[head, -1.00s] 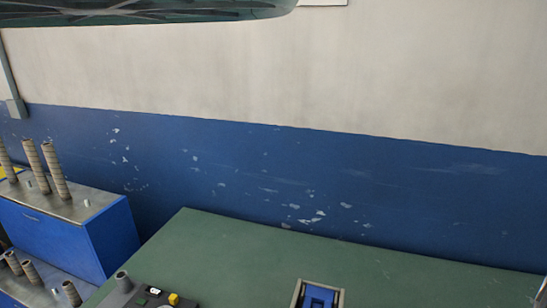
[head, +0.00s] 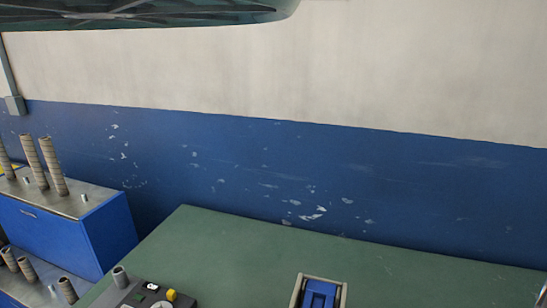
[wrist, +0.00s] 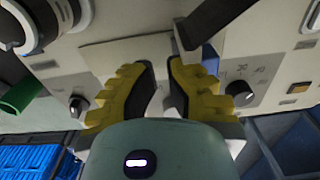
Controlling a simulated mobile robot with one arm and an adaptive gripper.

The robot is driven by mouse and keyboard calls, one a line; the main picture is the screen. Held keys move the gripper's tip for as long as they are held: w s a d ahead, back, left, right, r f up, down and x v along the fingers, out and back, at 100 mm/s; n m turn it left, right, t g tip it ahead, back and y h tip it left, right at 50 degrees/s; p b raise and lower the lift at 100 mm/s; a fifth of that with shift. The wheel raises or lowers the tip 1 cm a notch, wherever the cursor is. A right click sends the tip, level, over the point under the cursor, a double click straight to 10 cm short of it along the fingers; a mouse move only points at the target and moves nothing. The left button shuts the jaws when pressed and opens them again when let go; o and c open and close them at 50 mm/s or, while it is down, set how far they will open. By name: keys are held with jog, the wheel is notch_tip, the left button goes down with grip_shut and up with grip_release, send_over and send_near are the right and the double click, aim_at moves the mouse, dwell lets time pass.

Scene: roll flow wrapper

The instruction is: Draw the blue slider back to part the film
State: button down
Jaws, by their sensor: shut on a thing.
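My gripper (wrist: 160,70) shows in the wrist view, its yellow ribbed fingers with dark pads against a pale machine panel (wrist: 115,52). The fingers are closed in, with a narrow gap between the pads. A blue part (wrist: 210,58), which looks like the blue slider, shows just behind the right finger. A dark bar (wrist: 215,22) runs from that fingertip to the upper right. The held part is mostly hidden by the fingers. No film can be made out. My gripper is not seen in the head view.
The wrist view shows dark knobs (wrist: 240,90), a round dial (wrist: 30,25), a green cylinder (wrist: 20,95) and a blue crate (wrist: 30,160). The head view shows a green top (head: 220,250), a control box (head: 150,295), a blue piece in a pale frame (head: 318,293) and a blue cabinet (head: 75,235).

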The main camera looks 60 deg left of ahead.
jog(key=shift+s+a+f, duration=0.2)
jog(key=shift+s+a, duration=0.15)
jog(key=shift+a, duration=0.15)
jog(key=shift+s+a+r+p, duration=0.1)
jog(key=shift+r+p, duration=0.65)
notch_tip(320, 180, up, 7)
jog(key=p, duration=0.5)
jog(key=shift+d+f, duration=0.15)
jog(key=shift+d, duration=0.05)
